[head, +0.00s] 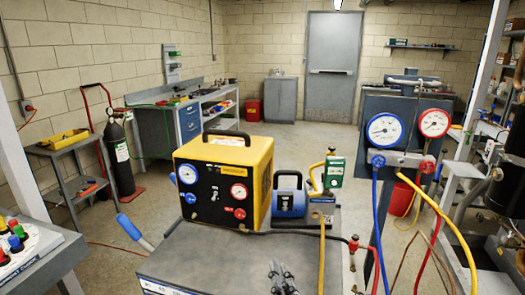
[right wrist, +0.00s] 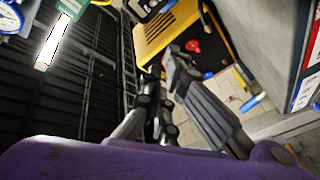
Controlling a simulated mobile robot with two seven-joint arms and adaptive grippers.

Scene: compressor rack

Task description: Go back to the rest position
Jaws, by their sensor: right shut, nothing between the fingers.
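My right gripper (head: 275,268) shows at the bottom middle of the head view, in front of the grey cart top (head: 215,250). Its dark fingers are shut with nothing between them. In the right wrist view the right gripper (right wrist: 168,68) points toward the yellow and black machine (right wrist: 165,32). I cannot tell whether the fingers touch anything. My left gripper is not in view.
The yellow machine (head: 225,180) with gauges stands on the cart, beside a blue pump (head: 289,200) and a green device (head: 333,170). A gauge manifold (head: 403,158) with blue, red and yellow hoses hangs at right. Open floor lies behind.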

